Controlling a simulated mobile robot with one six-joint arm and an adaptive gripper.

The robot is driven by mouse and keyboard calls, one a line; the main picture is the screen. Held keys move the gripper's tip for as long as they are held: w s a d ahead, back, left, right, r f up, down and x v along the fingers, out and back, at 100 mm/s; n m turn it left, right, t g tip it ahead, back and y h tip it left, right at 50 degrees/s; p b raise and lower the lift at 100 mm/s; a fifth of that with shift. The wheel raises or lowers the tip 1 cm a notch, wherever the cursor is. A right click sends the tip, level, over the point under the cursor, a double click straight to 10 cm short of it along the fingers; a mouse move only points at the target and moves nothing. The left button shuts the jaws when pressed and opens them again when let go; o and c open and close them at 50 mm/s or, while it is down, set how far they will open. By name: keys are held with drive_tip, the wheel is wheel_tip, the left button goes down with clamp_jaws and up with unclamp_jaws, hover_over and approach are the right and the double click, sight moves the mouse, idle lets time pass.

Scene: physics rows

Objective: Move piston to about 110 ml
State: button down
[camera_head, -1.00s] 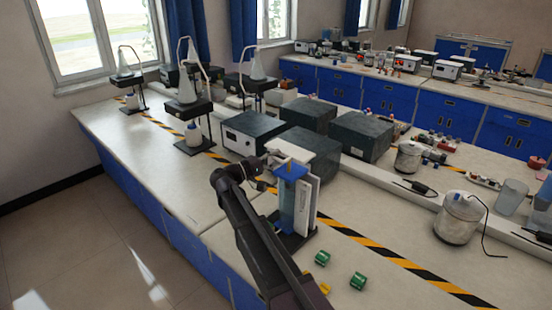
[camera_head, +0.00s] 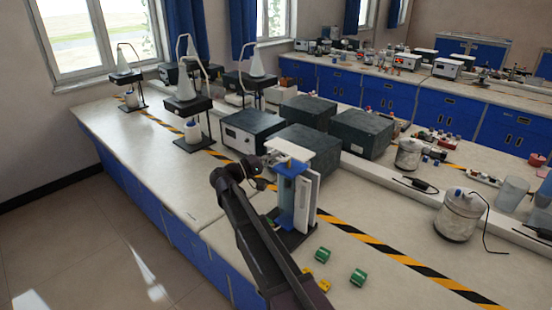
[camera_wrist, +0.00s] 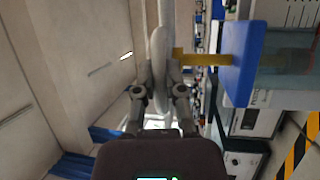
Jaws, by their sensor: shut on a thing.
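The piston device stands upright on the front bench, with a blue cylinder body (camera_head: 286,196) and white side panels (camera_head: 309,200). My gripper (camera_head: 268,163) is at its top left, beside the white top plate (camera_head: 293,152). In the wrist view my gripper (camera_wrist: 158,75) is shut on a pale, thin piston handle (camera_wrist: 160,40). A yellow rod (camera_wrist: 200,59) runs from the handle side to the blue cap (camera_wrist: 241,63) of the cylinder. The clear barrel lies past the cap, partly out of frame. The millilitre scale cannot be read.
Dark boxes (camera_head: 307,143) stand close behind the device. A grey pot (camera_head: 458,215) stands to the right. The bench left of the device (camera_head: 165,160) is clear.

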wheel_tip(320, 180, down, 4)
drive_tip(key=b, duration=0.3)
drive_tip(key=shift+r, duration=0.15)
drive_tip(key=c, duration=0.7)
unclamp_jaws()
